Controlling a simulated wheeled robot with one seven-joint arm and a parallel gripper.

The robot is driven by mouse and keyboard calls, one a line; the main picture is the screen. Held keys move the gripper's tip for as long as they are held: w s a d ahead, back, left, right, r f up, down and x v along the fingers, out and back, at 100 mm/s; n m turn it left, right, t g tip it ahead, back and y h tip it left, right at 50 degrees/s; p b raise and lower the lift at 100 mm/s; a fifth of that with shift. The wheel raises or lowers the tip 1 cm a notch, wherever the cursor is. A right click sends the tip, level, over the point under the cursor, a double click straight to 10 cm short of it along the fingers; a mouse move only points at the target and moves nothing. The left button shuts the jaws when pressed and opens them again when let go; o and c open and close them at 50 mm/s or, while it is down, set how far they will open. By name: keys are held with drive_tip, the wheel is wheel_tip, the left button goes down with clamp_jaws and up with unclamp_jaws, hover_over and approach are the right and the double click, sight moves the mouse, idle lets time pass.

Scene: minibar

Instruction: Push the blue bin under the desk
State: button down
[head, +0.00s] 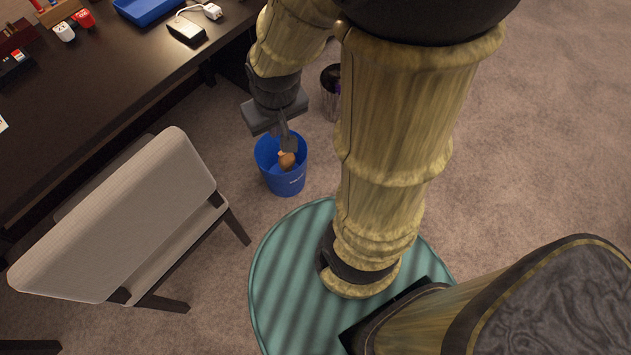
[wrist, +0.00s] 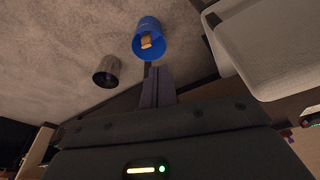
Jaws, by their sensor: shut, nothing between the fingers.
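The blue bin (head: 287,183) stands upright on the carpet in the head view, beside the desk and to the right of the chair. A brown item (head: 287,160) lies inside it. The bin also shows in the wrist view (wrist: 149,29), near the top middle. The dark desk (head: 85,95) fills the upper left of the head view. My gripper (head: 289,146) is shut and empty. In the head view its fingertips overlap the bin's opening; I cannot tell whether they touch the bin.
A beige chair (head: 130,220) stands at the desk, left of the bin. A dark metallic bin (head: 331,105) stands behind the blue bin, near the desk edge. A green striped round rug or seat (head: 285,270) lies below my arm. Open carpet (head: 550,130) stretches to the right.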

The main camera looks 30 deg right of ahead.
idle(0.3)
drive_tip(key=w+d+f+m+y+b, duration=0.2)
drive_tip(key=w+f+m+y+b, duration=0.3)
drive_tip(key=f, duration=0.7)
drive_tip(key=w+d+f+m+b, duration=0.2)
drive_tip(key=f+m+b, duration=0.2)
drive_tip(key=f+m, duration=0.55)
drive_tip(key=w+d+f+m+y+b, duration=0.2)
drive_tip(key=w+f+m+y+b, duration=0.15)
drive_tip(key=f, duration=1.15)
drive_tip(key=d+f+m+t+h+b, duration=0.1)
drive_tip(key=d+f+m+t+b, duration=0.1)
drive_tip(key=f, duration=0.8)
drive_tip(key=s+d+f+m+t+h+b, duration=0.1)
drive_tip(key=d+f+m+t+h+b, duration=0.1)
drive_tip(key=d+f+m+b, duration=0.2)
drive_tip(key=s+d+f+m+t+h+b, duration=0.1)
drive_tip(key=d+f+m, duration=0.7)
drive_tip(key=f, duration=0.9)
drive_tip(key=shift+s+f+t+h+b, duration=0.25)
drive_tip(key=shift+t+h+b, duration=0.25)
drive_tip(key=shift+h+b, duration=0.4)
